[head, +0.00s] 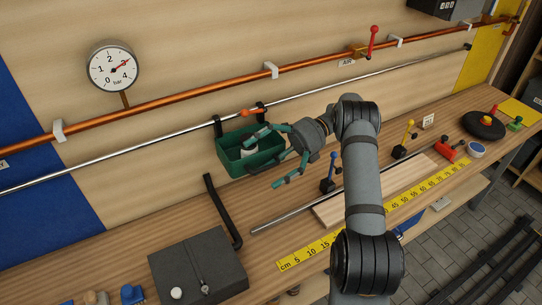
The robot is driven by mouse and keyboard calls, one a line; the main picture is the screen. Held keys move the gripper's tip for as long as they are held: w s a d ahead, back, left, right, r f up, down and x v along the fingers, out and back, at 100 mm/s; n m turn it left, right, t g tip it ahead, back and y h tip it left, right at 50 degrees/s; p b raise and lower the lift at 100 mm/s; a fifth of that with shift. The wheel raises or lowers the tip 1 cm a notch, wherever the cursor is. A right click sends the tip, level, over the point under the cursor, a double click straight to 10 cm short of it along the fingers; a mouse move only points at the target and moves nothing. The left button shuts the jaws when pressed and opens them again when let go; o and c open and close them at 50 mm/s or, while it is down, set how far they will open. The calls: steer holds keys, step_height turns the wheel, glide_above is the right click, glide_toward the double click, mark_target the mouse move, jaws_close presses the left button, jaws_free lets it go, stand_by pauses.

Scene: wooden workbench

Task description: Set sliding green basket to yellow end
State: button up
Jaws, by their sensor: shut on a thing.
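The green basket (232,160) hangs by black hooks from the thin steel rail (150,146) on the wall, left of the middle in the head view. My gripper (268,160) is at the basket's right side, its fingers spread apart and closed on the basket. The exact contact is too small to make out. The wall's yellow end panel (481,60) is far right, and a blue panel (40,150) is at the left end.
A copper pipe (190,95) with a red-handled valve (372,42) runs above the rail. A gauge (113,67) is at upper left.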

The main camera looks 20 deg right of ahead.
steer(key=shift+p+v, duration=0.95)
steer(key=shift+v, duration=0.75)
steer(key=shift+s+r, duration=0.15)
steer(key=shift+r, duration=0.05)
steer(key=shift+f, duration=0.1)
